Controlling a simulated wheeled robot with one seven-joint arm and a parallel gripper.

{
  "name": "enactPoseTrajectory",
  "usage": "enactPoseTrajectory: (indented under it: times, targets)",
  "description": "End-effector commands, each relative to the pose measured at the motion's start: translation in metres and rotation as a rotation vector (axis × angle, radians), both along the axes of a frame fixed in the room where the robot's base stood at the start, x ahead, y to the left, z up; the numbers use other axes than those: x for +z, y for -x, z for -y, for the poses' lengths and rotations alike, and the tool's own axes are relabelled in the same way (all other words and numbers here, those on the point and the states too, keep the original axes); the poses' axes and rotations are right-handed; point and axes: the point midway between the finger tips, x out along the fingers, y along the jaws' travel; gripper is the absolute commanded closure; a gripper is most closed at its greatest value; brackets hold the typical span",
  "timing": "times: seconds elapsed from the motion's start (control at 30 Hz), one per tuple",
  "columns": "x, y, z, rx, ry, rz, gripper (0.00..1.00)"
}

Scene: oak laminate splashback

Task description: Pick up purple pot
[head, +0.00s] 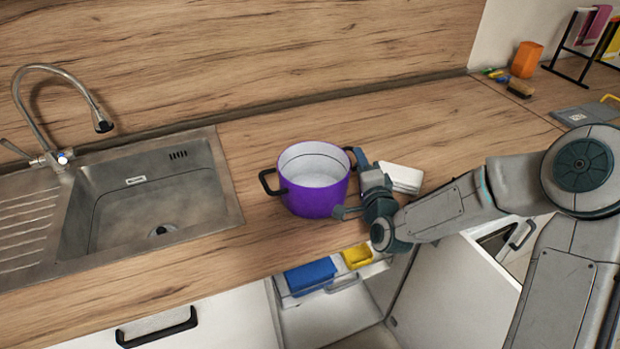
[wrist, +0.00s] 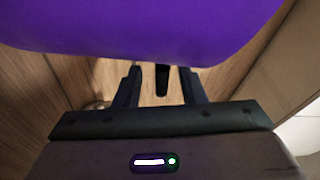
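The purple pot (head: 312,197) stands upright on the wooden counter, right of the sink, with a white inside that looks empty. Its black left handle (head: 268,183) is clear. Its right side is partly covered by my gripper (head: 349,182), which comes in from the right with its fingers spread. In the wrist view the purple pot wall (wrist: 150,30) fills the top. My gripper (wrist: 161,72) is open there, and a black piece, apparently the right handle (wrist: 162,80), shows between the two fingers with gaps on both sides.
A metal sink (head: 215,195) with a tall faucet (head: 60,72) lies left. A white box (head: 403,177) sits just behind my gripper. Below the counter, an open drawer holds a blue container (head: 310,275) and a yellow one (head: 357,256). An orange cup (head: 526,60) stands far right.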

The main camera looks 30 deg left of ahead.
Motion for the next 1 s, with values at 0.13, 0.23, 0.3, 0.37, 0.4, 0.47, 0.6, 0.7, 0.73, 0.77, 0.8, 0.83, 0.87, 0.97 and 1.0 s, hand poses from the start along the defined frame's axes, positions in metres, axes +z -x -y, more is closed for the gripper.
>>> enactPoseTrajectory:
  times: [0.13,0.23,0.3,0.37,0.4,0.47,0.6,0.7,0.73,0.77,0.8,0.83,0.87,0.97,1.0]
  targets:
    - [0.0016,-0.0084,-0.0020,-0.011,0.001,0.001,0.63]
    - [0.0007,-0.0074,-0.0034,-0.009,0.001,0.001,0.63]
    - [0.0008,-0.0061,-0.0051,-0.005,0.001,0.001,0.63]
    - [0.0009,-0.0051,-0.0069,-0.003,0.001,0.002,0.77]
    - [0.0009,-0.0047,-0.0076,-0.002,0.001,0.001,0.89]
    - [0.0009,-0.0045,-0.0079,-0.001,0.001,0.001,1.00]
    - [0.0005,-0.0045,-0.0075,-0.001,0.002,0.001,1.00]
    - [0.0003,-0.0047,-0.0070,-0.001,0.003,0.000,1.00]
    - [0.0002,-0.0047,-0.0068,-0.001,0.003,0.000,1.00]
    - [0.0002,-0.0047,-0.0067,-0.001,0.003,0.000,1.00]
    - [0.0000,-0.0048,-0.0066,-0.002,0.002,0.000,1.00]
    - [0.0000,-0.0048,-0.0064,-0.002,0.002,0.000,1.00]
    - [0.0000,-0.0049,-0.0063,-0.003,0.003,-0.001,1.00]
    - [-0.0003,-0.0050,-0.0059,-0.003,0.004,0.000,1.00]
    - [-0.0004,-0.0051,-0.0054,-0.004,0.004,0.000,1.00]
